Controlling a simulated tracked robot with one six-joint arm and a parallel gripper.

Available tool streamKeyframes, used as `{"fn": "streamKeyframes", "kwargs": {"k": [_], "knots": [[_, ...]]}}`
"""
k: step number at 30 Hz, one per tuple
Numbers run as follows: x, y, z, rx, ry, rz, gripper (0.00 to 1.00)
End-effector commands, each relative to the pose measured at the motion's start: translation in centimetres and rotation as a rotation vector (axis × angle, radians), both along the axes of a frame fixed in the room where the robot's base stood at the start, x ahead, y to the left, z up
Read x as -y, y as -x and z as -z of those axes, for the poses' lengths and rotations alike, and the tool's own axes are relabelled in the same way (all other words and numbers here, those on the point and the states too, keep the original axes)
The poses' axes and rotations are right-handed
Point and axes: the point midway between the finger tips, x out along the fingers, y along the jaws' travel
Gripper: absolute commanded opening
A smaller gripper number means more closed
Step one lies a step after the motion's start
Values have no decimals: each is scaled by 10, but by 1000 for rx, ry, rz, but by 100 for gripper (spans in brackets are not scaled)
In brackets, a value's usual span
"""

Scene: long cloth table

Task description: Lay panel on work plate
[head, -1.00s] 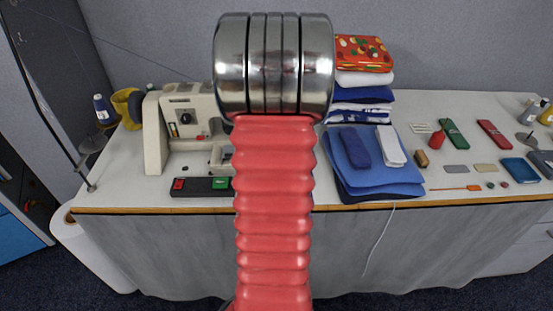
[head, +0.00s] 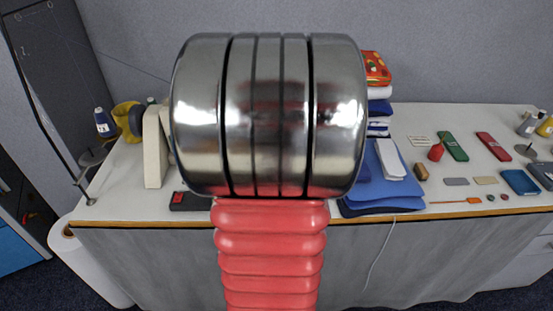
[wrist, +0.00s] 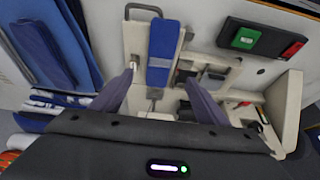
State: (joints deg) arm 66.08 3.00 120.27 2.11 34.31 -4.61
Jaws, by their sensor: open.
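A blue panel (wrist: 163,48) with a paler band across it lies over the pale work plate (wrist: 135,42) of the sewing machine in the wrist view. It looks flat on the plate, but I cannot tell whether its whole underside touches. My gripper (wrist: 160,78) is open, with one finger to each side of the panel's near end and visible gaps between. The near part of the plate is partly covered by the fingers and gripper body. In the head view my arm hides the gripper, the panel and most of the sewing machine (head: 153,148).
A switch box (wrist: 258,40) with green and red buttons sits right of the plate in the wrist view. Blue cloth (head: 392,190) with a white strip (head: 389,158) on it lies at a folded stack. Small tools and coloured cases lie to the right.

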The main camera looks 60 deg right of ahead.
Motion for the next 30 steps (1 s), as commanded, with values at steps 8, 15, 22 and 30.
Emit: {"fn": "streamKeyframes", "kwargs": {"k": [8,15,22,30], "knots": [[0,0,0,0,0,0,68],[0,0,0,0,0,1,68],[0,0,0,0,0,0,68],[-25,-24,-12,4,7,-62,68]]}}
